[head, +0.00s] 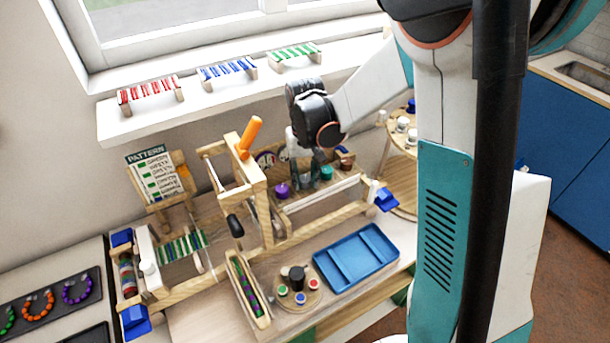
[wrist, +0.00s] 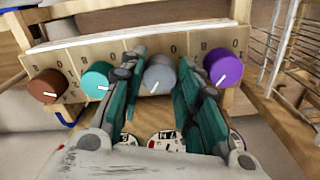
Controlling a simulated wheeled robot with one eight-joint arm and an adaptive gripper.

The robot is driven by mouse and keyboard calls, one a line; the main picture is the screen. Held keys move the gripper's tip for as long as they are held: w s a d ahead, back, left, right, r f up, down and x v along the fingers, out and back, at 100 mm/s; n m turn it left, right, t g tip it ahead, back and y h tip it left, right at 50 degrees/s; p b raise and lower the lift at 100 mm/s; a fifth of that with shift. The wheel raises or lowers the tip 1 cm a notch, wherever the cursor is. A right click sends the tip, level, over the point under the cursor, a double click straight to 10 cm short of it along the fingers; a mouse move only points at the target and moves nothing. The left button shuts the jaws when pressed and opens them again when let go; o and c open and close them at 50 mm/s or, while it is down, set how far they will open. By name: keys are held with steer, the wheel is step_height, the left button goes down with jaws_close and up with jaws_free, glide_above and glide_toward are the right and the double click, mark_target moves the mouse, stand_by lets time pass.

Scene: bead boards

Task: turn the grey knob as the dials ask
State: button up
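The grey knob (wrist: 159,77) sits on a wooden panel (wrist: 132,42) in a row between a teal knob (wrist: 96,78) and a purple knob (wrist: 223,67). Its white pointer mark points down and slightly left in the wrist view. My gripper (wrist: 160,65) is open, with its teal fingers on either side of the grey knob; I cannot tell whether they touch it. Round dials (wrist: 166,139) show partly at the bottom of the wrist view, mostly covered by my gripper. In the head view my gripper (head: 310,172) is at the panel and hides the grey knob.
A brown knob (wrist: 48,86) stands at the row's left end. The wooden loom frame (head: 262,205) with an orange handle (head: 249,136) stands left of my gripper in the head view. A blue tray (head: 357,259) and a round stand of small pots (head: 297,292) lie in front.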

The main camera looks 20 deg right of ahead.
mark_target(305, 179)
steer(key=o, duration=0.4)
step_height(305, 179, up, 12)
stand_by(0.5)
stand_by(0.3)
steer(key=s+t+b, duration=0.2)
steer(key=s, duration=0.4)
steer(key=s+f+n+t+b, duration=0.1)
steer(key=s+t+b, duration=0.1)
steer(key=s, duration=0.5)
steer(key=s+t+b, duration=0.2)
steer(key=s+t, duration=0.1)
steer(key=s, duration=0.4)
steer(key=shift+s+f+n, duration=0.1)
steer(key=shift+f+n, duration=0.2)
steer(key=shift+n, duration=0.1)
